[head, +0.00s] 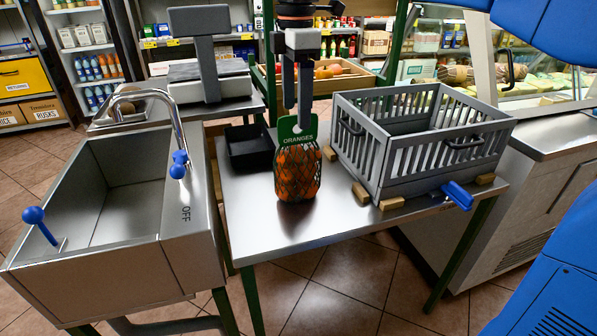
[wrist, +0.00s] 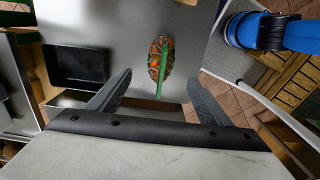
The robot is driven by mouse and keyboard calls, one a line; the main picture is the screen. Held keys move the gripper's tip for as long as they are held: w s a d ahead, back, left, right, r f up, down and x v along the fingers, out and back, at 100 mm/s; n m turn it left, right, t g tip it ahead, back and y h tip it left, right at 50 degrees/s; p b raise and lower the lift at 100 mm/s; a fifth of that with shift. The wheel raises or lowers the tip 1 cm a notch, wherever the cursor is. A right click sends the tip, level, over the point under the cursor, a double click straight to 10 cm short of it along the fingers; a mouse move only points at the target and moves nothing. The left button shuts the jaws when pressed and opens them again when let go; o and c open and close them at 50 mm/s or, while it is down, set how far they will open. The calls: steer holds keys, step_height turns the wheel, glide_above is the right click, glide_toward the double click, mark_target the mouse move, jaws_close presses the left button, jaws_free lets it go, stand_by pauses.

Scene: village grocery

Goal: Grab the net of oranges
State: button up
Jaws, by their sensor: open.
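The net of oranges (head: 298,177) stands upright on the steel table, a dark mesh over orange fruit with a green "ORANGES" tag (head: 297,136) at its top. My gripper (head: 303,118) points down from above, its fingers overlapping the top of the tag in the head view. In the wrist view my gripper (wrist: 160,76) is open, one finger on each side. The net (wrist: 155,60) and its green tag (wrist: 161,82) show in line with the gap between the fingers. I cannot tell whether the fingers touch the tag.
A grey slatted crate (head: 381,183) stands close to the right of the net on wooden blocks. A black tray (head: 249,160) is to the left; it also shows in the wrist view (wrist: 77,84). A steel sink (head: 162,258) is further left. The table front (head: 290,230) is clear.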

mark_target(298, 143)
steer(key=f, duration=1.2)
steer(key=shift+d, duration=0.2)
jaws_close()
